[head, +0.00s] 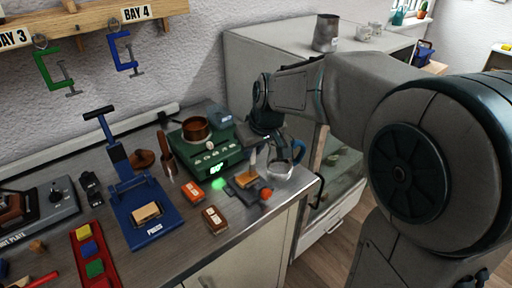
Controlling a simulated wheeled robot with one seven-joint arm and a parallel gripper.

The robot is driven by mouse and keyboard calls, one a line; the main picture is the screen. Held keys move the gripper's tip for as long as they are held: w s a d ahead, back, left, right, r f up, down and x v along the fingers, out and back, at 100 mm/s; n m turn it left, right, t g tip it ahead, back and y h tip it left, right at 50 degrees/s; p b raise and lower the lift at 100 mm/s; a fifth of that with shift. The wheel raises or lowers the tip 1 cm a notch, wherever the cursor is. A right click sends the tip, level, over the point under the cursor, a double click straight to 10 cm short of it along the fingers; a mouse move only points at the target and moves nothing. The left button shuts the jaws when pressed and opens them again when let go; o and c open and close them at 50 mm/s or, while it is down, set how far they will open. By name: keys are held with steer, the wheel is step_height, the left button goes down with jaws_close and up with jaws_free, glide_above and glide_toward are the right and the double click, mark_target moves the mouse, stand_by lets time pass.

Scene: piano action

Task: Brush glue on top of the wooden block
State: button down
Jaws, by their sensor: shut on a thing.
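My gripper (262,145) points down over the right end of the bench and is shut on a thin, pale brush (253,158). The brush tip is close above a small wooden block (246,181); I cannot tell whether they touch. This block rests on a dark fixture (233,193) on the bench. A clear glass pot (280,169) stands just right of the brush, partly behind the gripper; its contents are hard to make out. Another wooden block (146,213) lies on the plate of the blue press (150,226) to the left.
A green machine (215,152) with a copper pot (196,128) stands behind the fixture. An orange-red box (193,191), a brown box (215,218), a green light (218,185) and a red ball (266,193) are close by. The bench's front edge is clear.

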steer(key=shift+s+a, duration=0.3)
steer(key=shift+a, duration=0.1)
steer(key=shift+w+d+f, duration=0.1)
steer(key=shift+w+d, duration=0.45)
steer(key=shift+d, duration=0.3)
steer(key=shift+a, duration=0.1)
steer(key=shift+s+a, duration=0.55)
steer(key=shift+a, duration=0.15)
